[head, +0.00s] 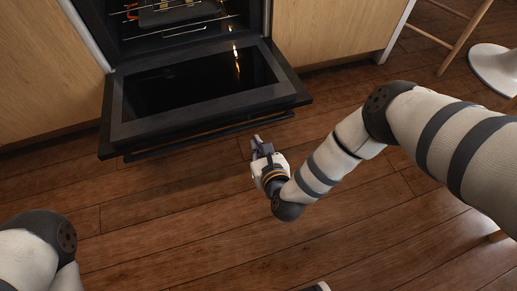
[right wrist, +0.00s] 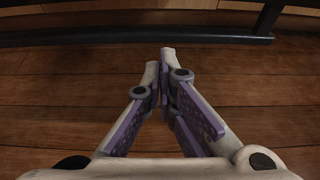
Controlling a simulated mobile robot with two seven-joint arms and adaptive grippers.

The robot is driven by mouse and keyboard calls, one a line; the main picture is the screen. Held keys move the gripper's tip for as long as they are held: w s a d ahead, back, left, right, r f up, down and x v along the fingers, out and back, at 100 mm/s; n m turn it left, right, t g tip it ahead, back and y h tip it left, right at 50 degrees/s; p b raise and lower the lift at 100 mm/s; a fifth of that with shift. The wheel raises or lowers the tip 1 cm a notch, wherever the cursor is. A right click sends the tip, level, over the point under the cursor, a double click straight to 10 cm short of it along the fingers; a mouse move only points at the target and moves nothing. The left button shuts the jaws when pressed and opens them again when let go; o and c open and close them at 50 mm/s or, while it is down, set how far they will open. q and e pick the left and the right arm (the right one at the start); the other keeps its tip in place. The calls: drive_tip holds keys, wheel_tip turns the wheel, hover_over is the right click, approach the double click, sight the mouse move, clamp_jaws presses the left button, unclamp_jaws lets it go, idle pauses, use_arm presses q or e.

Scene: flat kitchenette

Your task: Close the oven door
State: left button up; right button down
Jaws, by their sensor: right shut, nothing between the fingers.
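The oven door (head: 195,88) is folded down open in the head view, its dark glass facing up in a black frame. Its handle bar (head: 205,136) runs along the outer edge nearest me. The oven cavity (head: 175,20) above it is open, with a rack inside. My right gripper (head: 257,140) is shut and empty, just in front of the door's outer edge near its right end. In the right wrist view the gripper's fingertips (right wrist: 160,58) meet, and the dark handle bar (right wrist: 130,37) crosses beyond them, apart from the fingers. My left gripper is out of view.
Wooden cabinet fronts flank the oven on the left (head: 45,70) and right (head: 335,30). A wooden stool leg (head: 465,35) and a white round base (head: 497,68) stand at the upper right. The wooden floor (head: 165,215) before the door is clear.

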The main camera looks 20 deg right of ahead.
sight(252, 128)
drive_tip(key=shift+w+r, duration=0.35)
drive_tip(key=shift+w, duration=0.4)
drive_tip(key=shift+w+r, duration=0.3)
drive_tip(key=shift+w, duration=0.5)
drive_tip(key=shift+w+r, duration=0.35)
drive_tip(key=shift+w, duration=0.4)
drive_tip(key=shift+r, duration=0.15)
